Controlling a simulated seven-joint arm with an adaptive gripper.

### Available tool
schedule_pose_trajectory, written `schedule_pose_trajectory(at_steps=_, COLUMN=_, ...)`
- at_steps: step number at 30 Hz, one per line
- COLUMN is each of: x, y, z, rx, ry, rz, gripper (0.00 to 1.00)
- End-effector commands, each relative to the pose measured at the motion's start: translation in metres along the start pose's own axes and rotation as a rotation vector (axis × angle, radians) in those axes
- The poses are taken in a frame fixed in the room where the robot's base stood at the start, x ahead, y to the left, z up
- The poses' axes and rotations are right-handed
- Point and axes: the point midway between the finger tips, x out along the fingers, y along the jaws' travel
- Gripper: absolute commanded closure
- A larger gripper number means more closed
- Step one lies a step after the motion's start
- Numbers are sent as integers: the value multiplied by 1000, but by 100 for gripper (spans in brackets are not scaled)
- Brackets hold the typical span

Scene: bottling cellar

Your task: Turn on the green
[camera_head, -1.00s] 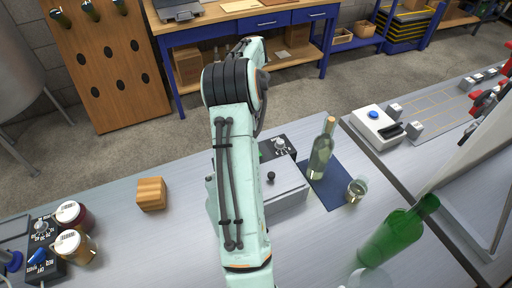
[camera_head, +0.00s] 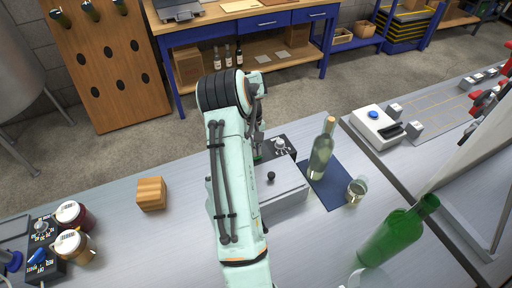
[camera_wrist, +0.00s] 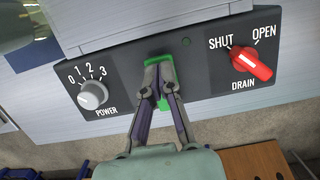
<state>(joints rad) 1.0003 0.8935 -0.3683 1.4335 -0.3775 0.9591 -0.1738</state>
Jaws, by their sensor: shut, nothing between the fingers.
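In the wrist view a dark control panel (camera_wrist: 205,68) on a pale metal box carries a green switch (camera_wrist: 151,64). My gripper (camera_wrist: 166,85) is shut and empty, its fingertips right in front of the switch and covering much of it. Whether they touch it, and which way the switch is set, I cannot tell. A small dark green lamp (camera_wrist: 186,41) sits above it and looks unlit. In the head view the box (camera_head: 285,196) stands on the bench, and my arm hides part of it and the panel (camera_head: 283,144).
Left on the panel is a grey POWER knob (camera_wrist: 93,95); right is a red DRAIN knob (camera_wrist: 250,64) pointing near SHUT. A clear bottle (camera_head: 321,150) and a glass (camera_head: 356,189) stand right of the box. A wooden block (camera_head: 151,194) lies left; a green bottle (camera_head: 393,236) is front right.

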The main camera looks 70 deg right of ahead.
Motion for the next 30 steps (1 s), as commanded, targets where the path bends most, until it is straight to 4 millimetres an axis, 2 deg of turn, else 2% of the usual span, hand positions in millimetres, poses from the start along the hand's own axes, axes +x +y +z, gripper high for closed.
schedule_pose_trajectory(at_steps=8, x=2, y=0, z=0, rx=0, ry=0, rz=-1, gripper=100)
schedule_pose_trajectory(at_steps=20, x=-6, y=0, z=-13, rx=0, ry=1, rz=0, gripper=100)
schedule_pose_trajectory(at_steps=30, x=-7, y=0, z=-13, rx=0, ry=0, rz=0, gripper=100)
